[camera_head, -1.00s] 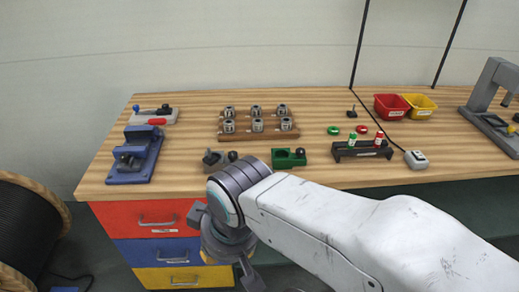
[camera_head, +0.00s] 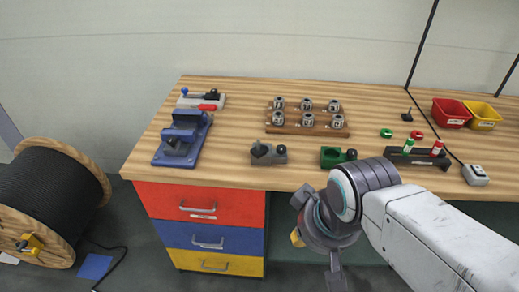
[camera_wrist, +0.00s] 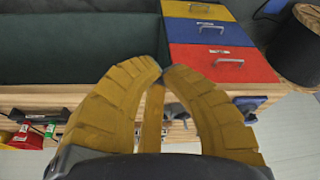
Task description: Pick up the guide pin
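I cannot tell for sure which item is the guide pin. A small upright black pin-like piece (camera_head: 407,115) stands at the back right of the bench. A grey block with dark knobs (camera_head: 268,154) and a green block with a dark knob (camera_head: 338,157) sit near the front edge. My gripper's yellow fingers curve together in the wrist view (camera_wrist: 162,70), tips nearly touching, with nothing visible between them. In the head view my gripper hangs in front of the bench, below the top, apart from all these items; its fingertips are unclear there.
A wooden rack (camera_head: 300,129) holds several metal collars. A blue vise-like fixture (camera_head: 181,140) stands left. A black holder (camera_head: 420,160) carries green and red capped pieces. Red (camera_head: 451,113) and yellow (camera_head: 483,116) bins stand right. A cable drum (camera_head: 52,203) stands on the floor.

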